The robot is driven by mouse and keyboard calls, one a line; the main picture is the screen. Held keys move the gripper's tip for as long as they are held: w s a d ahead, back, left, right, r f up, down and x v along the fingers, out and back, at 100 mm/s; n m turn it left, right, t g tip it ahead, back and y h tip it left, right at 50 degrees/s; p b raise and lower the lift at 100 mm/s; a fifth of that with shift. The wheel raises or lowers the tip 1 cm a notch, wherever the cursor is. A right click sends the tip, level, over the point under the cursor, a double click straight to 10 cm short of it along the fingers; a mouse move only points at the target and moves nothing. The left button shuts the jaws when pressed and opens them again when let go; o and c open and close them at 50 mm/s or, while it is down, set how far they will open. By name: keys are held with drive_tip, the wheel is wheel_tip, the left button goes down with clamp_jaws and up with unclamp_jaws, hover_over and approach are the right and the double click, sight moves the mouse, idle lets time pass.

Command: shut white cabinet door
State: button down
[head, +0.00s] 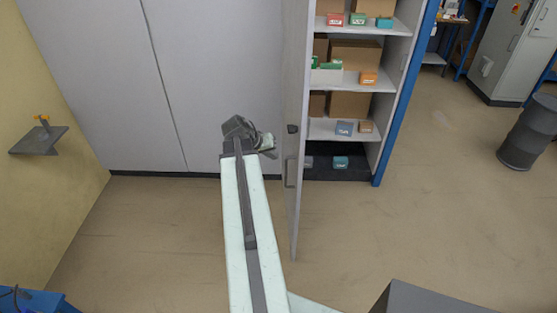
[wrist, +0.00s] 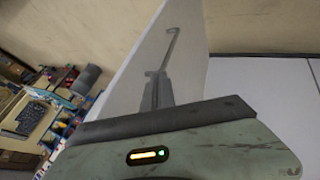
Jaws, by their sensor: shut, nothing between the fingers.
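The white cabinet door (head: 298,90) stands swung out from the open cabinet, seen nearly edge-on in the head view. Its dark handle (head: 290,173) is low on the door. In the wrist view the door is a pale panel (wrist: 190,60). My gripper (head: 270,145) is just left of the door in the head view, on the side away from the shelves. It is shut and empty.
Cabinet shelves (head: 360,80) with cardboard boxes and small coloured boxes lie open right of the door. Closed white panels (head: 210,70) stand behind my arm. A yellow wall (head: 45,90) with a small bracket is at left. A dark barrel (head: 528,135) stands far right. The floor right of the door is clear.

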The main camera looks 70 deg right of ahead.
drive_tip(key=s+d+f+b, duration=0.5)
drive_tip(key=d+f, duration=0.1)
drive_tip(key=shift+s+f, duration=0.15)
drive_tip(key=shift+s, duration=0.1)
